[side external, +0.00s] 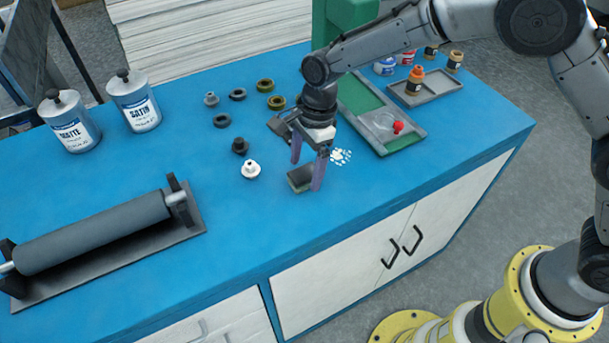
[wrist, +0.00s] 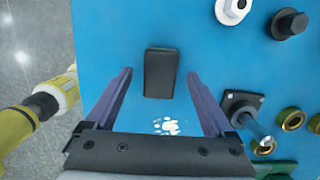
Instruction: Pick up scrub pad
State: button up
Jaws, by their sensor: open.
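The scrub pad (side external: 301,178) is a small dark grey block with a green lower edge, lying flat on the blue bench. In the wrist view the scrub pad (wrist: 161,75) is a dark upright rectangle. My gripper (side external: 306,176) is open and points down over the pad. In the wrist view its purple fingers reach to either side of the pad, with blue bench showing between each finger and the pad. The fingers are not closed on it. In the side view one finger hides part of the pad; the height of the fingertips is hard to tell.
White spatter (side external: 340,156) marks the bench beside the pad. A white knob (side external: 250,169), a dark knob (side external: 240,146) and several rings stand left of my gripper. A roller (side external: 95,233) lies left, two cans (side external: 134,101) behind it. A green-and-grey tray (side external: 402,140) lies right.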

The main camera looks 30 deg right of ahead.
jog(key=shift+f, duration=0.35)
jog(key=shift+c, duration=0.3)
grip_shut()
jog(key=shift+r, duration=0.1)
